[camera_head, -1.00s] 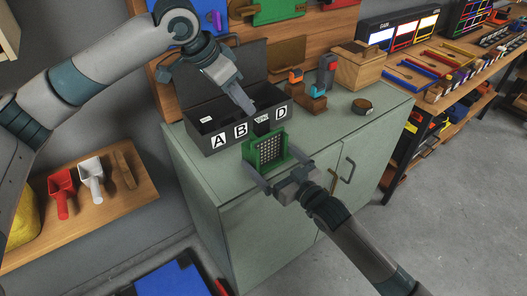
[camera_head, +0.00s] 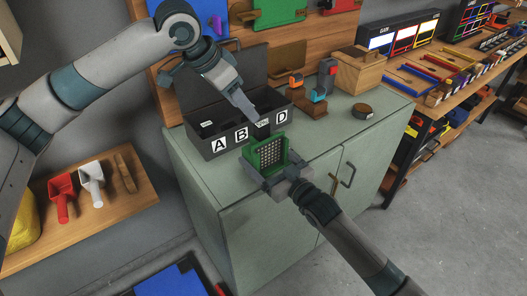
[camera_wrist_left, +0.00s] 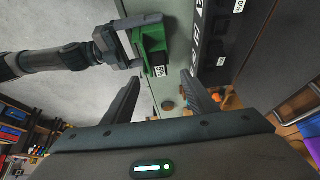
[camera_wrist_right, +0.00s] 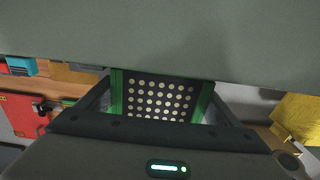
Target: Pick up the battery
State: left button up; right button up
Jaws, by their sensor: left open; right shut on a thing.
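A green-framed piece with a dotted dark panel (camera_head: 268,155) stands at the cabinet's front edge; I cannot tell whether it is the battery. My right gripper (camera_head: 267,172) is shut on it, with fingers along both sides. The right wrist view shows its dark panel (camera_wrist_right: 160,98) between the fingers. A dark open box (camera_head: 225,140) marked A, B and D stands behind it. My left gripper (camera_head: 252,117) is open and empty, pointing down by the box's front wall near a small white tag. The left wrist view shows the green piece (camera_wrist_left: 155,47) beyond its spread fingers.
The grey-green cabinet top (camera_head: 345,130) has bare room to the right. A round dark item (camera_head: 362,110), a wooden block holder (camera_head: 308,103) and a wooden box (camera_head: 358,72) stand there. A side shelf holds red (camera_head: 62,192) and white scoops (camera_head: 91,180).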

aim_at(262, 124)
pick_arm(q)
jog(key=w+d+m, duration=0.1)
jog(key=m, duration=0.1)
jog(key=w+m+g+y, duration=0.1)
jog(key=m, duration=0.2)
jog(key=w+d+m+y, duration=0.1)
jog(key=m, duration=0.2)
jog(key=shift+w+d+r+g, duration=0.2)
jog(key=shift+d+r+g, duration=0.1)
jog(key=shift+r, duration=0.1)
jog(key=d+m+y, duration=0.1)
jog(key=m, duration=0.2)
jog(key=r+m+g, duration=0.1)
jog(key=m, duration=0.2)
jog(key=d+r+m+y, duration=0.1)
jog(key=m, duration=0.2)
jog(key=shift+w+d+r+m+g+y, duration=0.2)
jog(key=shift+w+d+m+g+y, duration=0.1)
jog(key=shift+d+m+g, duration=0.1)
jog(key=shift+f, duration=0.15)
jog(key=shift+s+f, duration=0.1)
jog(key=shift+f, duration=3.15)
jog(key=shift+a+f, duration=0.1)
jog(key=shift+s+a+f, duration=0.1)
jog(key=shift+f, duration=1.15)
jog(key=shift+s+a+f, duration=0.1)
jog(key=shift+f, duration=1.15)
jog(key=shift+c, duration=0.4)
